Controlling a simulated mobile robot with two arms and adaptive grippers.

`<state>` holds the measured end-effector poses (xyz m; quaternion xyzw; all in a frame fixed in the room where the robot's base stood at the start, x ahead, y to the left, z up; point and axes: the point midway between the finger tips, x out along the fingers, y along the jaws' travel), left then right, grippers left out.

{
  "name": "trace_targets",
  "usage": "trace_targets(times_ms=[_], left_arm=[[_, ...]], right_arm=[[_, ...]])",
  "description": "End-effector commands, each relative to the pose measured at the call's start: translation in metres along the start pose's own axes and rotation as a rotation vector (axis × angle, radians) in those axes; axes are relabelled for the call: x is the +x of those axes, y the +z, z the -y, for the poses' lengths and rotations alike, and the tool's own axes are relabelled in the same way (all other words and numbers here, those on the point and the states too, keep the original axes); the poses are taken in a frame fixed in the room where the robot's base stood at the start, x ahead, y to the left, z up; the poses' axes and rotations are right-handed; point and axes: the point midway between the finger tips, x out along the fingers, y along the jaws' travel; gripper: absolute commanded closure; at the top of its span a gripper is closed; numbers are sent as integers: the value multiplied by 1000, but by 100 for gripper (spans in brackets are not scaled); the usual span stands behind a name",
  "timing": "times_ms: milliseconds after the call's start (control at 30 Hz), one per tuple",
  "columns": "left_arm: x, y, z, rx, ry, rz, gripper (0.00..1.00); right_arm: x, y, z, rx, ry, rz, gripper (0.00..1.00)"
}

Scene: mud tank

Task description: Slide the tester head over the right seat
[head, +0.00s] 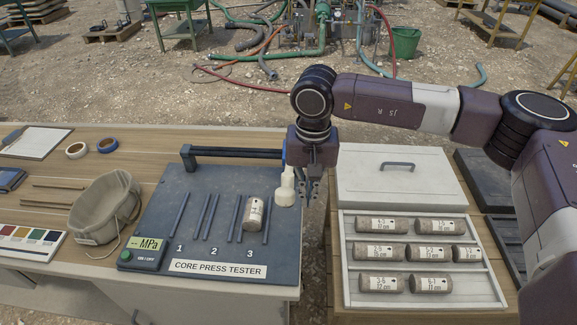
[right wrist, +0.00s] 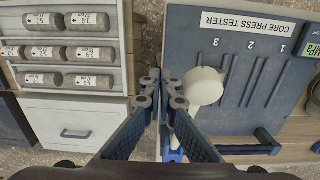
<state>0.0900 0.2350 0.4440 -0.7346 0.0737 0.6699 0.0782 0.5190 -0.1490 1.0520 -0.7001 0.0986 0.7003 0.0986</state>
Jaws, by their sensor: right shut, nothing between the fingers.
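The core press tester (head: 150,225) is a dark blue-grey board with seats marked 1, 2 and 3 and a raised bar (head: 230,153) along its back. A grey labelled core (head: 253,213) lies between the rails of seat 3, the right seat. The white tester head (head: 285,188), with a blue part above, is at the bar's right end, right of that core; it also shows in the right wrist view (right wrist: 204,86). My right gripper (head: 309,196) is shut and empty, just right of the head; whether they touch is unclear. My left gripper is out of view.
Right of a gap, a white tray (head: 350,297) holds several labelled cores, with a white lidded box (head: 395,185) behind it. A cloth bag (head: 103,207), tape rolls (head: 107,145) and a colour chart (head: 32,243) lie left of the tester.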

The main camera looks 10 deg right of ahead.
Motion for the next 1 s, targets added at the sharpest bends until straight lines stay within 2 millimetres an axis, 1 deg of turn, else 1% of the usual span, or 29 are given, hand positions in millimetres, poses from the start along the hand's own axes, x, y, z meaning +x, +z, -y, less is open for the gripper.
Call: trace_targets(times_ms=[133,267,1000], left_arm=[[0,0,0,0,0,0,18],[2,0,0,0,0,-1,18],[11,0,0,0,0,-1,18]], right_arm=[[0,0,0,0,0,0,100],[1,0,5,0,0,0,100],[0,0,43,0,-2,-1,100]])
